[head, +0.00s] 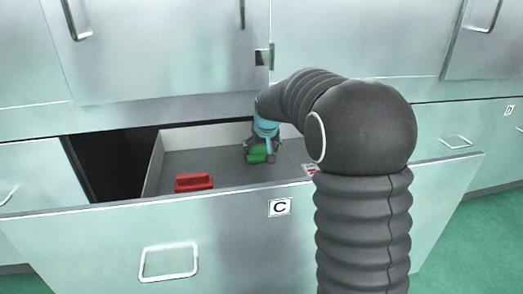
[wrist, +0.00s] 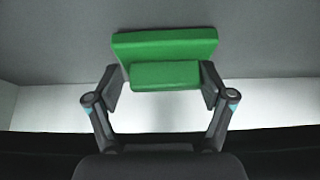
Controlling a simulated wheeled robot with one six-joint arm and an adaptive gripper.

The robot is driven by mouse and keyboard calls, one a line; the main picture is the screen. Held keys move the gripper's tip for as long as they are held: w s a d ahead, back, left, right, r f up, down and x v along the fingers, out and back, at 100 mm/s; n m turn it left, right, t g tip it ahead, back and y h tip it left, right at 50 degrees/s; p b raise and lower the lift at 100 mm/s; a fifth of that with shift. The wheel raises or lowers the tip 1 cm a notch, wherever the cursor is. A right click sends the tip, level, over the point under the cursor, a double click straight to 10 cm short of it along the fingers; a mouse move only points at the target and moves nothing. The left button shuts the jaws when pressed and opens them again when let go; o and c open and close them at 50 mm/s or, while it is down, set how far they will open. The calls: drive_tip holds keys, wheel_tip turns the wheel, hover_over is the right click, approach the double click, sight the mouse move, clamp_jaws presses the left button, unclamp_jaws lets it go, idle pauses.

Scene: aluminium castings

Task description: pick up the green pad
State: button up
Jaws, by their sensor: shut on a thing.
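The green pad (head: 257,153) is in the open drawer, near its back, in the head view. In the wrist view the green pad (wrist: 165,75) shows a wide flat part with a smaller block on the near side. My gripper (head: 260,155) reaches down into the drawer over it. In the wrist view my gripper's two fingers (wrist: 160,88) are on either side of the smaller block, shut on it. Whether the pad touches the drawer floor I cannot tell.
A red block (head: 194,183) lies in the drawer to the left. The open drawer's front panel (head: 225,240) carries a "C" label (head: 279,207). A small labelled item (head: 310,169) is partly hidden by my arm. Closed cabinet fronts (head: 160,50) stand behind.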

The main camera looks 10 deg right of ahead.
sight(262, 146)
drive_tip(key=r, duration=0.6)
drive_tip(key=shift+s+r, duration=0.2)
drive_tip(key=shift+r, duration=0.1)
drive_tip(key=c, duration=0.4)
drive_tip(key=shift+o, duration=0.2)
drive_tip(key=s+b, duration=0.1)
drive_tip(key=s, duration=1.8)
drive_tip(key=shift+s+f, duration=0.15)
